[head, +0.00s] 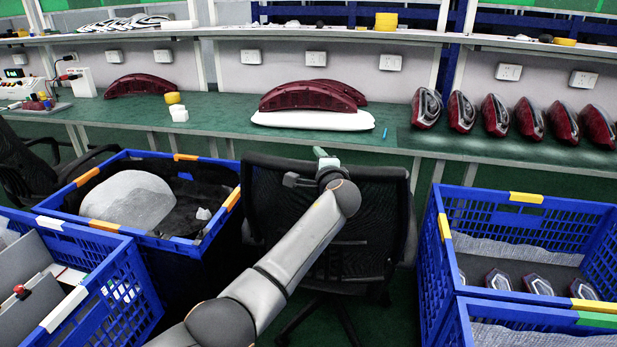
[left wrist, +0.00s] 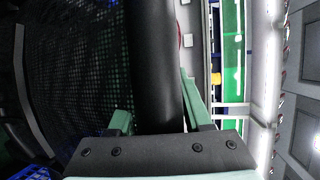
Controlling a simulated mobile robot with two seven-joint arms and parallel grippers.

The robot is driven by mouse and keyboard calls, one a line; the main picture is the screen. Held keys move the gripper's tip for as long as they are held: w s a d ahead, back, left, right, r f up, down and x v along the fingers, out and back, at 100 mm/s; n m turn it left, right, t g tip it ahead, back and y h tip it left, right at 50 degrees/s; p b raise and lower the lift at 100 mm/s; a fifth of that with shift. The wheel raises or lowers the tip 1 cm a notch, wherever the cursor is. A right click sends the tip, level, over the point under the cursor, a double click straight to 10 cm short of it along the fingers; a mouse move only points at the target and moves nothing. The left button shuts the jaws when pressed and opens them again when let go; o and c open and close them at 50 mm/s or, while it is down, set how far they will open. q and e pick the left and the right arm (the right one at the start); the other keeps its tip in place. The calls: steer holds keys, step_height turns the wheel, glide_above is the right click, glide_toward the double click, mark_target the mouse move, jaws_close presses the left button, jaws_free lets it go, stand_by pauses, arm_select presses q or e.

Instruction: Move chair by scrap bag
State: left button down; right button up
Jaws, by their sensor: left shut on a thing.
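A black office chair (head: 375,215) with a mesh back stands in front of the green workbench, its back toward me. My left gripper (head: 318,166) is at the top edge of the chair back. In the left wrist view the two pale green fingers (left wrist: 158,115) sit on either side of the thick black top rim (left wrist: 153,60), shut on it. The mesh (left wrist: 85,70) fills the left of that view. A black bag (head: 212,186), which may be the scrap bag, lines a blue crate left of the chair and holds white material (head: 130,198). My right gripper is not in view.
Blue crates stand close by on the left (head: 125,265) and right (head: 530,212). The workbench (head: 225,118) behind the chair carries red tail lamps (head: 310,96). Another dark chair (head: 22,165) is at the far left. Green floor shows around the chair base.

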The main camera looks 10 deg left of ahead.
arm_select(q)
steer(key=shift+w, duration=0.65)
steer(key=shift+r, duration=0.3)
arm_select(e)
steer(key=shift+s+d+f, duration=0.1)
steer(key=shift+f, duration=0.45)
arm_select(q)
steer(key=c, duration=0.7)
jaws_free()
steer(key=shift+w, duration=0.1)
steer(key=shift+c, duration=0.2)
steer(key=shift+o, duration=0.6)
steer(key=shift+w+f, duration=0.15)
steer(key=shift+f, duration=0.05)
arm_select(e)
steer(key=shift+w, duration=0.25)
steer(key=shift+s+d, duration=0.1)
